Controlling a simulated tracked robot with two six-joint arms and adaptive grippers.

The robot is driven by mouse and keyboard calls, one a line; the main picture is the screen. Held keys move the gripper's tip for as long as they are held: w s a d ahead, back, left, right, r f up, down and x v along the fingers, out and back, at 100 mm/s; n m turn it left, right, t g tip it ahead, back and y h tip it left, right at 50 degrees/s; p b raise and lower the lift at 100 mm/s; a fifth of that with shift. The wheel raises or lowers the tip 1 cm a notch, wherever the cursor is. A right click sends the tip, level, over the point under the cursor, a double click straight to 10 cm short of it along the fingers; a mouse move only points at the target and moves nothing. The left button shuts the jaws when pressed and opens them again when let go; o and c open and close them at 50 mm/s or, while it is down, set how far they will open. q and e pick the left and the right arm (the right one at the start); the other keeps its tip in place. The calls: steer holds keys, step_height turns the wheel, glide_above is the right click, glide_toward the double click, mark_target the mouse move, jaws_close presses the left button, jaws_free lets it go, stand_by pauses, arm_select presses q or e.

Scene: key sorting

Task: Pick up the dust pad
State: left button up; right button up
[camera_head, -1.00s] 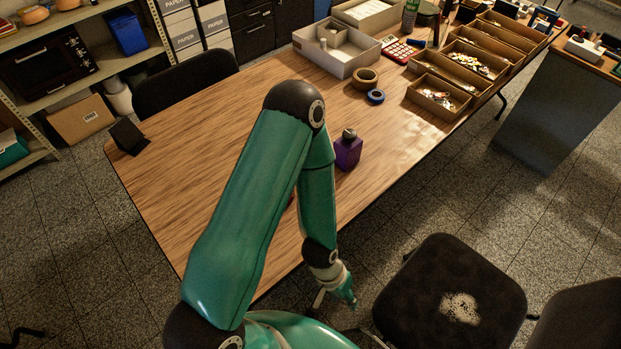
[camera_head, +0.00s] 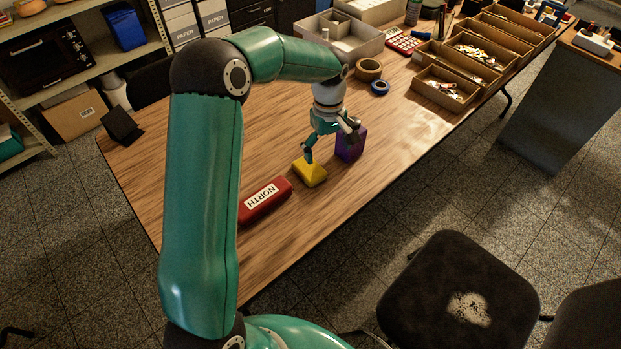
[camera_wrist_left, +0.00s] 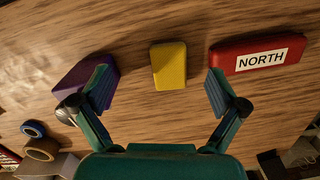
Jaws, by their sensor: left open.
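The dust pad, which I take to be the small yellow block (camera_head: 310,172), lies on the wooden table. In the left wrist view the yellow block (camera_wrist_left: 168,66) lies between the spread fingertips, a little beyond them. In the left wrist view my left gripper (camera_wrist_left: 160,80) has both fingers wide apart. My right gripper is not in view.
A red case (camera_head: 266,201) marked NORTH lies to the left of the yellow block. Tape rolls (camera_head: 369,70), a grey tray (camera_head: 360,62) and key boxes (camera_head: 445,99) sit farther back. The table's front edge is near.

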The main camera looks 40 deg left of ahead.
arm_select(q)
steer(key=a+r+n, duration=0.2)
steer(key=a+r, duration=0.2)
steer(key=r, duration=0.1)
glide_above(312, 170)
steer(key=shift+y, duration=0.4)
steer(key=f, duration=1.1)
steer(key=shift+w, duration=0.25)
steer(key=f, duration=0.1)
steer(key=f+p, duration=0.1)
steer(key=f, duration=0.2)
steer(key=shift+s+f, duration=0.3)
steer(key=shift+f, duration=0.4)
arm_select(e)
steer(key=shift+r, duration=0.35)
arm_select(q)
steer(key=c, duration=1)
